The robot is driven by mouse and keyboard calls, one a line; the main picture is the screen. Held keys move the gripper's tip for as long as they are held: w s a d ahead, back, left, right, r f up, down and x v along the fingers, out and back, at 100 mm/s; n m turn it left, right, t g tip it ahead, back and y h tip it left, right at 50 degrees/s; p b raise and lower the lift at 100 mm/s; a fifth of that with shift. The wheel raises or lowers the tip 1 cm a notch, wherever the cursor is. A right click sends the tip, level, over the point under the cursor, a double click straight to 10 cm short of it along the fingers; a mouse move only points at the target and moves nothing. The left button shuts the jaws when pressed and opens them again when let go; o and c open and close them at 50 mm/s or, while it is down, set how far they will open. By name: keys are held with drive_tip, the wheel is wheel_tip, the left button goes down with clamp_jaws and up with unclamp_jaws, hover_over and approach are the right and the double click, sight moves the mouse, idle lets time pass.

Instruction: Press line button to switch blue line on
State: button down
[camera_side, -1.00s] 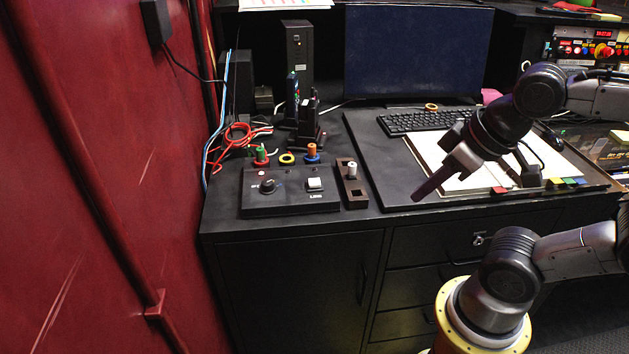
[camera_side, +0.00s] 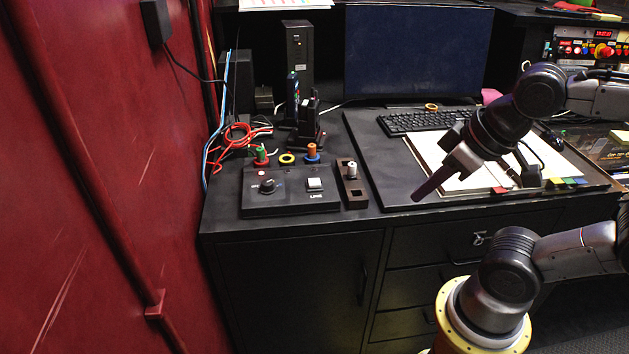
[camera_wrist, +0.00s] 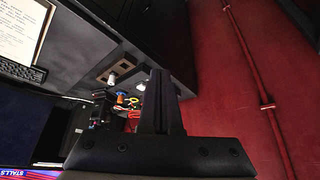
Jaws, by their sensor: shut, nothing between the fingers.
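A black control box (camera_side: 290,195) sits at the front left of the desk. My gripper (camera_side: 417,197) is shut and empty, above the desk well to the right of the box, pointing down and left. In the wrist view my shut gripper (camera_wrist: 159,75) covers much of the box. The computer screen (camera_side: 418,52) at the back is dark, with no blue line visible.
Green and orange capped pegs (camera_side: 312,152) and a yellow ring (camera_side: 287,158) stand behind the box. A small holder with a white peg (camera_side: 352,170) stands to its right. A keyboard (camera_side: 425,121) lies farther back. The red wall (camera_side: 100,180) bounds the left side.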

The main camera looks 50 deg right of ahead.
idle(0.3)
drive_tip(key=w+r+n+t, duration=0.3)
drive_tip(key=w+r+n, duration=0.2)
drive_tip(key=w, duration=0.2)
drive_tip(key=n, duration=0.3)
hover_over(319, 182)
wheel_tip(319, 182, down, 6)
drive_tip(key=shift+s+t, duration=0.1)
drive_tip(key=shift+t, duration=0.2)
drive_tip(key=shift+f, duration=4.35)
